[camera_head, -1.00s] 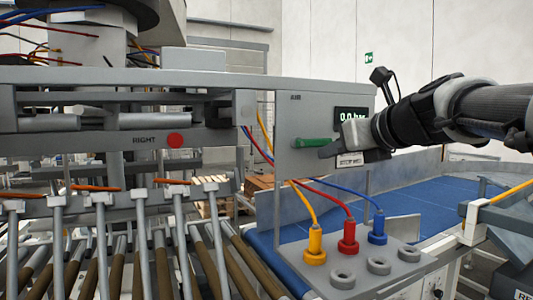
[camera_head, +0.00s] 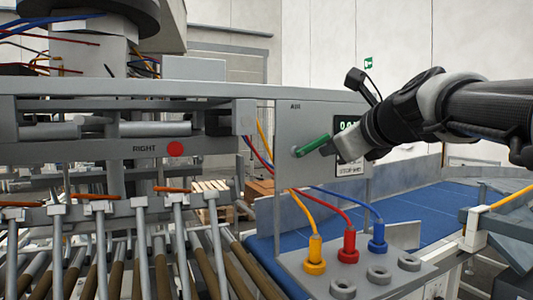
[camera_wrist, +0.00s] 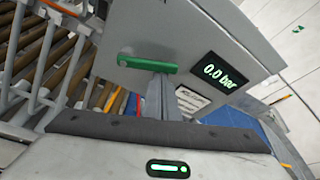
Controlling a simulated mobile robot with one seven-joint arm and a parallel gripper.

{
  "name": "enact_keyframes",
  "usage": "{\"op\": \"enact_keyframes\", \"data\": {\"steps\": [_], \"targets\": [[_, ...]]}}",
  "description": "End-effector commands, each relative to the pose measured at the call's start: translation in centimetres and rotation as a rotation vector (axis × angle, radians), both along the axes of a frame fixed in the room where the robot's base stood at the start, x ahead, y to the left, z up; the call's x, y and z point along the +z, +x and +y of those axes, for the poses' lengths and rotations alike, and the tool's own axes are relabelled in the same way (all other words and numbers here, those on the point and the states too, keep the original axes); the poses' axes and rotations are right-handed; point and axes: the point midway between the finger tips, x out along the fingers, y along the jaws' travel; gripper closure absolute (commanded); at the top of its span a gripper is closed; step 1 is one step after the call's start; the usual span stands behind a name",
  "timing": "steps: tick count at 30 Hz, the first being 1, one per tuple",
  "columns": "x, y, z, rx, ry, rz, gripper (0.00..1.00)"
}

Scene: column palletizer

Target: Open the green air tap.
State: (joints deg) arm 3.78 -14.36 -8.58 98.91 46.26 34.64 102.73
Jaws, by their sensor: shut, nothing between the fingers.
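The green air tap (camera_head: 313,145) is a bar handle on the grey panel marked AIR. In the head view it slants, with its right end raised and its left end at the pivot. My gripper (camera_head: 328,149) is shut and empty, with its tips just under the right end of the handle. In the wrist view the tap (camera_wrist: 145,63) lies across the top of the shut fingers (camera_wrist: 161,78), and they appear to touch its underside near the right end. The pressure display (camera_wrist: 220,71) reads 0.0 bar.
A label plate (camera_wrist: 192,99) sits below the display. Yellow, red and blue hoses run down to the yellow (camera_head: 315,255), red (camera_head: 348,246) and blue (camera_head: 377,238) plugs on a ledge under the panel. A red button (camera_head: 175,149) is on the frame at left.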

Motion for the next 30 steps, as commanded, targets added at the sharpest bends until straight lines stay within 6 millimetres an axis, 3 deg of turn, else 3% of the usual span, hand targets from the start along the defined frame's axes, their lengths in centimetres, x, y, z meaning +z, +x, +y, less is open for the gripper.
{"op": "enact_keyframes", "data": {"steps": [30], "targets": [[3.8,-1.0,2.3,-0.001,-0.869,-0.361,1.00]]}}
